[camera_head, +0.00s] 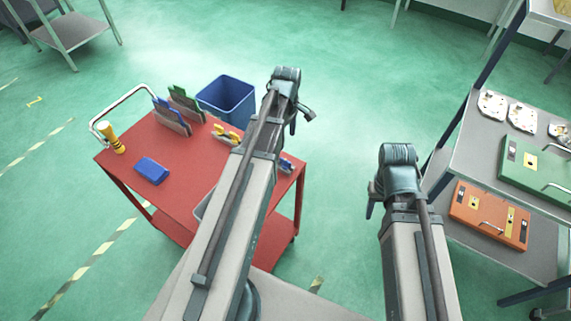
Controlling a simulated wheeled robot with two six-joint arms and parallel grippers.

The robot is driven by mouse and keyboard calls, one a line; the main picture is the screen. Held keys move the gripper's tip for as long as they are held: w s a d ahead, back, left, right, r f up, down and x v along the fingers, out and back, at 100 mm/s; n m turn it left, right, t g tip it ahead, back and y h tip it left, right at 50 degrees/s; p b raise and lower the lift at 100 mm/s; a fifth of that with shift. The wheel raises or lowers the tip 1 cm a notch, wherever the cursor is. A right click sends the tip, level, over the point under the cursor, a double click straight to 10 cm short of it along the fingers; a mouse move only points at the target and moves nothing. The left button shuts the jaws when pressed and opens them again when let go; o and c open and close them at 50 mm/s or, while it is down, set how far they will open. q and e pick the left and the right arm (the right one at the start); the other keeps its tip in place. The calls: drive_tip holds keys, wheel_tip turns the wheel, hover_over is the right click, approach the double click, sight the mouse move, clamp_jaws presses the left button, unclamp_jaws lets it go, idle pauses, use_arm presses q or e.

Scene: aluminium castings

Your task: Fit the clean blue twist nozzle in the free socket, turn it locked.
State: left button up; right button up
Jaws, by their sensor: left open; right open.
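I cannot clearly make out a blue twist nozzle or a free socket in the head view. A small bluish piece (286,165) lies at the right side of the red cart (190,205), partly hidden behind my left arm; it is too small to identify. My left gripper (299,118) is beyond the cart's right corner, turned away and mostly hidden by its wrist; it is open with nothing visible in it. My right gripper (371,208) is open and empty over the floor between cart and shelf.
The cart carries a blue block (151,171), a yellow-black tool (110,138), blue (172,118) and green (187,104) upright brushes or plates, and yellow pieces (226,134). A blue bin (227,98) stands behind. The right shelf holds castings (523,117), a green box (535,168) and an orange box (489,214).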

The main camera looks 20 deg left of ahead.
sight(286, 161)
use_arm(q)
wheel_tip(286, 161, down, 9)
drive_tip(key=b, duration=0.8)
drive_tip(key=shift+r, duration=0.15)
wheel_tip(286, 161, down, 5)
drive_tip(key=b, duration=0.5)
drive_tip(key=shift+s+a+b, duration=0.15)
drive_tip(key=shift+b, duration=0.15)
drive_tip(key=shift+c, duration=0.2)
clamp_jaws()
